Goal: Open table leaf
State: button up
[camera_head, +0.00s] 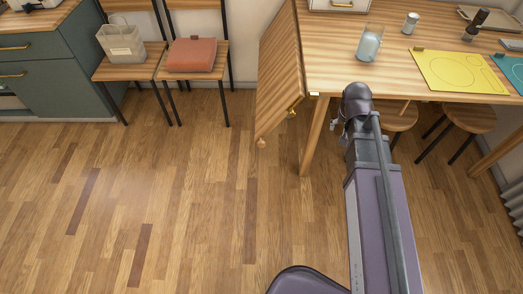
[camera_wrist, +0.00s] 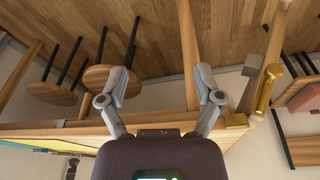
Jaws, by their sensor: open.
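The wooden table leaf (camera_head: 279,75) hangs down at a slant from the left side of the table (camera_head: 335,78). A gold fitting (camera_head: 293,108) is near its lower right edge; a gold fitting also shows at the right in the wrist view (camera_wrist: 263,90). My gripper (camera_wrist: 160,80) is open, with its two fingers spread and nothing between them. The table edge lies close behind the fingers in the wrist view. In the head view my gripper is mostly hidden by my wrist, right of the leaf and beside the table's front edge. I cannot tell any contact.
A table leg (camera_head: 313,138) stands between the leaf and my arm. Stools (camera_head: 472,117) are under the table. A glass jar (camera_head: 369,44) and a yellow mat (camera_head: 455,71) are on top. Chairs with a bag (camera_head: 192,55) stand back left. Floor left of the leaf is clear.

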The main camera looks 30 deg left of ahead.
jog(key=s+a+f+n+y+b, duration=0.1)
jog(key=a+f+b, duration=0.3)
jog(key=a, duration=0.3)
jog(key=s+a+f+n+b, duration=0.1)
jog(key=a+f+b, duration=0.2)
jog(key=a+f, duration=0.3)
jog(key=n+t+y+b, duration=0.1)
jog(key=b, duration=0.6)
send_near(261, 143)
notch_tip(261, 143, up, 2)
jog(key=d, duration=0.1)
jog(key=shift+s+a+r+t, duration=0.1)
jog(key=shift+s+r+t, duration=0.15)
jog(key=shift+s, duration=0.35)
jog(key=shift+f, duration=0.15)
jog(key=b+x, duration=1.2)
jog(key=x, duration=0.1)
jog(key=shift+w+a+f+b, duration=0.15)
jog(key=shift+f+b, duration=0.15)
grip_shut()
